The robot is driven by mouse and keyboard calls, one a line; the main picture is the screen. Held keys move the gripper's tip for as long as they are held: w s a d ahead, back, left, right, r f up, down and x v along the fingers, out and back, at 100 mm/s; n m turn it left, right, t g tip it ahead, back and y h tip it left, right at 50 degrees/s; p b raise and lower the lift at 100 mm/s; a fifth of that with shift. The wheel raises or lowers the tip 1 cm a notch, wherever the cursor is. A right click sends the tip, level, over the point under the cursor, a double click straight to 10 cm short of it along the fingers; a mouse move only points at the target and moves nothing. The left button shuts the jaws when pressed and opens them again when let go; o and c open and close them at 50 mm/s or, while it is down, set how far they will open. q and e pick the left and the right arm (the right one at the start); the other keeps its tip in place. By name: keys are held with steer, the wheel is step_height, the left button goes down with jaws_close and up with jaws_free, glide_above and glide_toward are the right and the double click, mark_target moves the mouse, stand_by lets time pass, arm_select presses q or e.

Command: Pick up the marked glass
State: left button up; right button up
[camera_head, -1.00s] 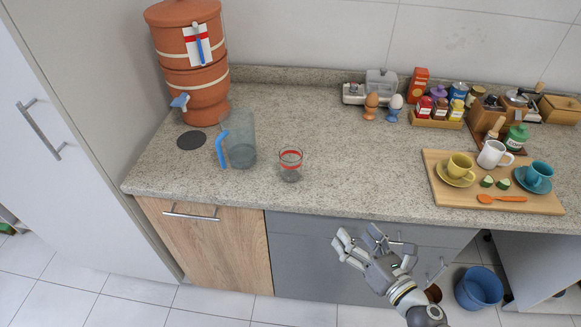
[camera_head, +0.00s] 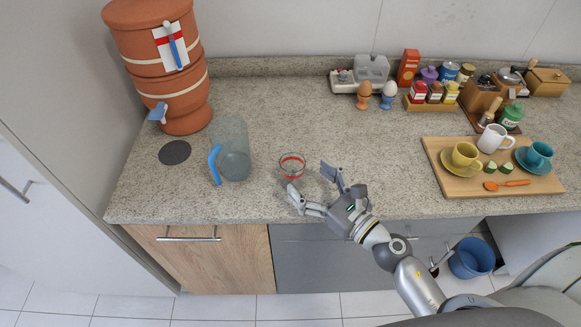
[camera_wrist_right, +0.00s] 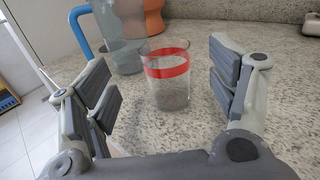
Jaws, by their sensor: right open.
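The marked glass (camera_head: 292,166) is a clear tumbler with a red band near its rim. It stands upright on the counter, right of the pitcher. My right gripper (camera_head: 314,182) is open and empty, just in front of the glass and to its right in the head view. In the right wrist view the glass (camera_wrist_right: 167,76) appears ahead, between the two spread fingers (camera_wrist_right: 165,92), with nothing touching it. The lower part of the glass shows clearly there. My left gripper is not in view.
A clear pitcher with a blue handle (camera_head: 233,150) stands close left of the glass. A terracotta water dispenser (camera_head: 160,70) is behind it. A wooden board (camera_head: 462,188) with cups lies at the right. Egg cups and spice jars stand at the back. The counter (camera_head: 290,120) behind the glass is clear.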

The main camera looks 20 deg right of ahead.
mark_target(302, 171)
steer(key=shift+w+a, duration=0.35)
steer(key=shift+w, duration=0.3)
steer(key=shift+w+a+p, duration=0.1)
steer(key=shift+w+p, duration=0.2)
steer(key=shift+w, duration=0.05)
steer(key=x, duration=0.2)
steer(key=p+x, duration=0.1)
steer(key=x, duration=0.1)
steer(key=shift+w+f+p, duration=0.1)
steer(key=shift+w+p, duration=0.15)
steer(key=shift+p, duration=0.05)
steer(key=shift+w+f, duration=0.1)
steer(key=shift+w, duration=0.1)
steer(key=shift+c, duration=1.6)
steer(key=c, duration=0.7)
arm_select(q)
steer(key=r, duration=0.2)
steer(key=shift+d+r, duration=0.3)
arm_select(e)
steer(key=shift+c, duration=0.8)
